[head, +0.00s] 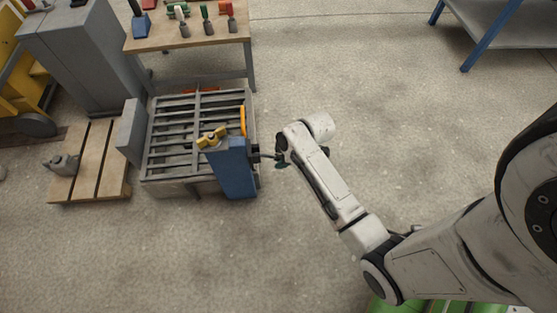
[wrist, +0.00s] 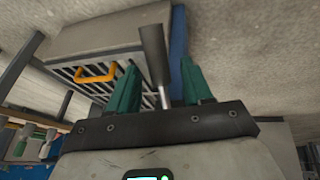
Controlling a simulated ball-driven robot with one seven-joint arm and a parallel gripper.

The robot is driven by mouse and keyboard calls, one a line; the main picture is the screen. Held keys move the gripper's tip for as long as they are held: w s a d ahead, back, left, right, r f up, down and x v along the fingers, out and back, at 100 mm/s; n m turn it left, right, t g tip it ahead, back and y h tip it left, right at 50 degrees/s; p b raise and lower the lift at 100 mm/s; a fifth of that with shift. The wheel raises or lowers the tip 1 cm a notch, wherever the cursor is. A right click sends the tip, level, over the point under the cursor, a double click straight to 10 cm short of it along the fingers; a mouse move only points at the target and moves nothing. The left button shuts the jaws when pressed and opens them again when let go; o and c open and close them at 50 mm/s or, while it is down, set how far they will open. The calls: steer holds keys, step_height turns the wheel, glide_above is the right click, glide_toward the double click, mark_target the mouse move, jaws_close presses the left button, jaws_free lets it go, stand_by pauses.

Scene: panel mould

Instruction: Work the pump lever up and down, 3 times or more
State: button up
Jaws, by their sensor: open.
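The pump is a blue upright housing (head: 234,172) at the front right corner of the slatted mould, with a yellow knob (head: 211,138) on top. The pump lever (head: 266,156) sticks out from its right side towards my gripper (head: 281,161). In the wrist view the lever is a metal rod with a dark grip (wrist: 153,52), and it lies between the two green fingers of my gripper (wrist: 158,80). The fingers are open, with a gap visible on both sides of the lever. In the head view my wrist partly hides the lever's end.
The slatted mould (head: 195,125) has an orange handle (head: 243,121), also in the wrist view (wrist: 96,74). A pallet (head: 92,185), a grey cabinet (head: 82,55) and a workbench (head: 195,35) with tools stand to the left and behind. The floor right of the mould is clear.

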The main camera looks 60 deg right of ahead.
steer(key=shift+b+x, duration=0.35)
steer(key=shift+x, duration=0.8)
steer(key=shift+c, duration=0.4)
jaws_close()
